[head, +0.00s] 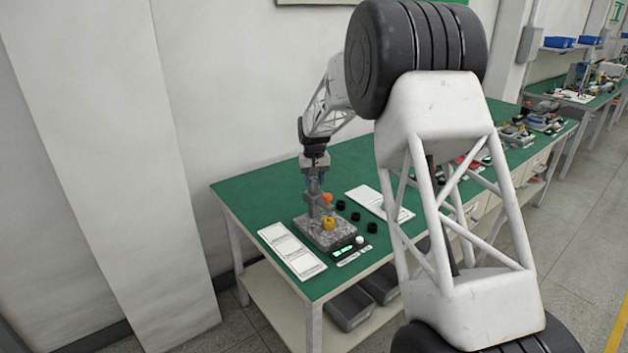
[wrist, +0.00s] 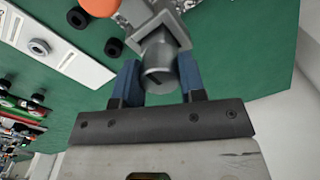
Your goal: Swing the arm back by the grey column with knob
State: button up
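The grey column with knob (head: 314,205) stands upright on a grey speckled base (head: 328,236) on the green table. In the wrist view its round grey knob end (wrist: 160,72) lies between the two blue fingers, below a square grey collar. My gripper (head: 314,181) points down over the column; it also shows in the wrist view (wrist: 159,80). An orange round part (head: 327,198) and a yellow part (head: 329,223) sit beside the column on the base.
Several black rings (head: 356,216) lie right of the base. White trays (head: 291,251) (head: 379,203) lie either side of it. A small panel with green lights (head: 343,252) is at the table's front. The wall is behind; more parts stand farther right.

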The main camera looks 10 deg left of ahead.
grip_shut()
